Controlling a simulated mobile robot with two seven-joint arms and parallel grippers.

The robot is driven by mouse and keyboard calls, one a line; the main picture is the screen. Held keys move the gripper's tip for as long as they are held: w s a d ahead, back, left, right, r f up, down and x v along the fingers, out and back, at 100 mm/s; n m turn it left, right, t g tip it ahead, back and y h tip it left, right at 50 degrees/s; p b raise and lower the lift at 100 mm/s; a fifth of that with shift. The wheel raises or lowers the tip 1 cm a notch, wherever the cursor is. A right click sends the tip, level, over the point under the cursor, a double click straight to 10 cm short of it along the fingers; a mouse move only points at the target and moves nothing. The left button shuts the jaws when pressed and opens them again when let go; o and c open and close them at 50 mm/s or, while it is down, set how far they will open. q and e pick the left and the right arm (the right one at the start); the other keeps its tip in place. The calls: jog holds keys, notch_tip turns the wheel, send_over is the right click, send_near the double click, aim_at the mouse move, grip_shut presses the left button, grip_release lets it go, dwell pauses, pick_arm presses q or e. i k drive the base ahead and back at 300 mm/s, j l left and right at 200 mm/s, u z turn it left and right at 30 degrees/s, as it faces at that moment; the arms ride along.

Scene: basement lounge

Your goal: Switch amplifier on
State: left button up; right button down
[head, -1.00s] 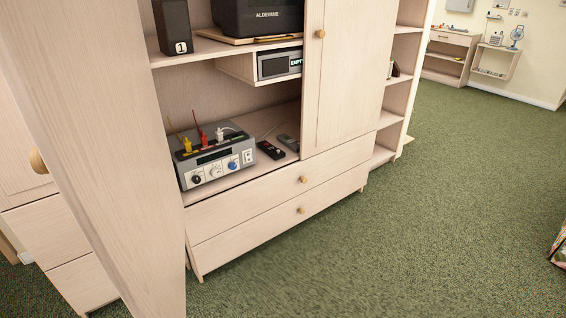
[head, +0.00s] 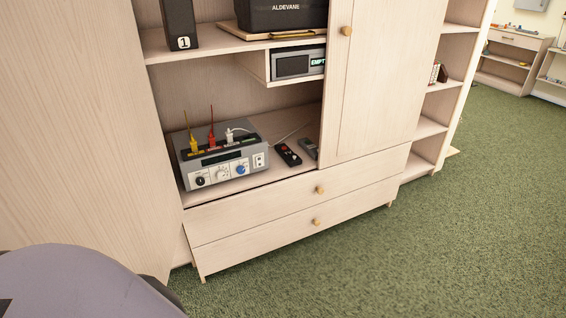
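The amplifier (head: 222,158) is a grey box on the lower shelf of the light wood cabinet, behind an open door. Its front has a black, a white and a blue knob (head: 240,170) and a small white switch plate (head: 259,160) at the right end. Yellow, red and white plugs (head: 211,138) stand in its top. The switch position is too small to tell. Neither of my grippers shows; only a grey-purple rounded part of mine fills the lower left corner.
A black remote (head: 288,155) and a grey handset (head: 308,148) lie right of the amplifier. Above are a display unit (head: 298,64) and a speaker marked 1 (head: 180,25). The open cabinet door (head: 75,130) stands at left. Green carpet (head: 420,260) in front is clear.

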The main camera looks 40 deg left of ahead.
aim_at(259, 161)
jog(key=i+u, duration=1.05)
jog(key=u, duration=0.2)
jog(key=i+u, duration=0.2)
jog(key=u, duration=0.15)
jog(key=i+u, duration=0.15)
jog(key=u, duration=0.15)
jog(key=i+u, duration=0.1)
jog(key=i, duration=0.5)
